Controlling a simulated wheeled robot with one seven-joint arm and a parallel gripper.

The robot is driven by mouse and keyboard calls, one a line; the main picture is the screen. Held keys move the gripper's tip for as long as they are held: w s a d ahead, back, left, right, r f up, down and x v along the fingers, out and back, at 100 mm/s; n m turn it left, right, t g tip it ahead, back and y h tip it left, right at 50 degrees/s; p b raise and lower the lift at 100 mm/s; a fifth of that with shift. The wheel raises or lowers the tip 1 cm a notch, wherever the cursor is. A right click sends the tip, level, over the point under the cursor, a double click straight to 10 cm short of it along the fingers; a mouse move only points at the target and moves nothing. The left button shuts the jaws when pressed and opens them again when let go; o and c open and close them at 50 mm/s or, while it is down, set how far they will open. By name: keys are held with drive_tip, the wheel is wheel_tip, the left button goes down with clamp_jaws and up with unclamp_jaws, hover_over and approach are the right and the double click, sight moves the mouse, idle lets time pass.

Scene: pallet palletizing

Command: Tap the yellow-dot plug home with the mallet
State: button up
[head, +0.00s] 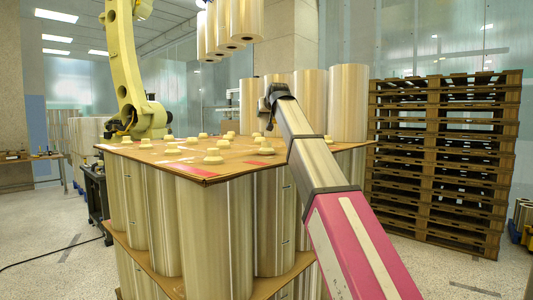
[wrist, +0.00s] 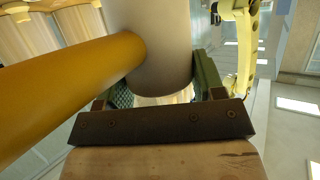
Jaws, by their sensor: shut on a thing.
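My gripper (head: 270,122) is above the far right part of the pallet's top sheet in the head view. In the wrist view my gripper (wrist: 165,85) is shut on the mallet, with a green-edged finger on each side of its grey cylindrical part (wrist: 150,35). An orange-brown cylindrical part (wrist: 70,85) joins it and sticks out to the left. Several cream plugs stand on the sheet, among them one near the front (head: 213,157) and one below my gripper (head: 266,150). No yellow dot can be made out on any plug. Whether the mallet touches a plug is hidden.
The brown sheet (head: 150,156) lies on tall shiny rolls (head: 212,230). More rolls (head: 346,100) stand behind my gripper, and several hang above (head: 236,22). A yellow robot arm (head: 125,60) is at the far left. Stacked wooden pallets (head: 440,150) stand at the right.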

sight(268, 119)
wheel_tip(268, 119, down, 4)
drive_tip(key=shift+s+f, duration=0.1)
drive_tip(key=shift+f, duration=0.1)
drive_tip(key=shift+r, duration=2.4)
drive_tip(key=shift+r, duration=0.1)
drive_tip(key=shift+r, duration=1.4)
